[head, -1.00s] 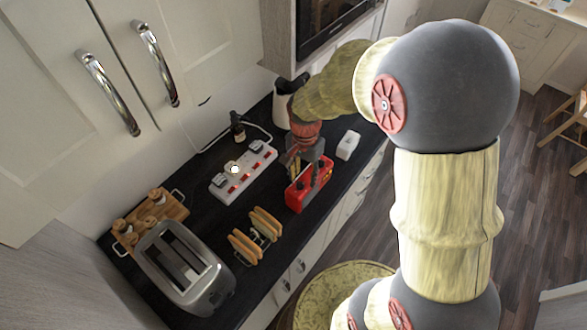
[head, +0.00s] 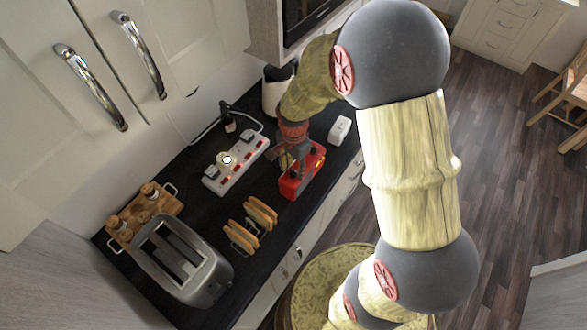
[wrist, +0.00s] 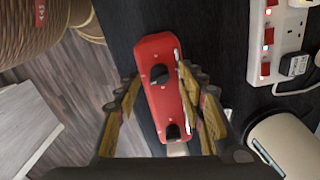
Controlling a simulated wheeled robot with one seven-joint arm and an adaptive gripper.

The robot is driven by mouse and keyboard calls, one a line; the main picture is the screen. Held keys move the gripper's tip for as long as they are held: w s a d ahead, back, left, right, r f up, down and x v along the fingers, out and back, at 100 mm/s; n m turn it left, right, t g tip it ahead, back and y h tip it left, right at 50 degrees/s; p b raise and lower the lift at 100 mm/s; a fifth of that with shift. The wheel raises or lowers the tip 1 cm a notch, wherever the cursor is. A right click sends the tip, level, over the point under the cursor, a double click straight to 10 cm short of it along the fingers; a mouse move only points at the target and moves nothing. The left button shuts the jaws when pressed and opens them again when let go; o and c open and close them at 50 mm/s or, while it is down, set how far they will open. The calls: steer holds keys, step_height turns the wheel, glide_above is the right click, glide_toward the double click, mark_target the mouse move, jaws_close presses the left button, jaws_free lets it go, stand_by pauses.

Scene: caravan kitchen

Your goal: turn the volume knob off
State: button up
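A red box-shaped radio (head: 302,172) lies on the dark worktop; in the wrist view its red face (wrist: 155,52) points at the camera. It has two black knobs, one near the middle (wrist: 159,75) and one at the lower end (wrist: 173,131). I cannot tell from markings which is the volume knob. My gripper (wrist: 160,78) is open, its yellowish fingers spread on either side of the radio's face, with the middle knob between the tips. No contact is clear. In the head view my gripper (head: 290,160) hides part of the radio.
A lit white power strip (head: 235,166) lies behind the radio, with a kettle (head: 277,90) beyond. A white block (head: 340,129) lies right of the radio. Toast in a rack (head: 250,226) and a toaster (head: 180,262) stand to the left. The worktop's front edge is close.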

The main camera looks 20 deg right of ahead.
steer(key=shift+f, duration=0.5)
steer(key=shift+c, duration=0.2)
jaws_close()
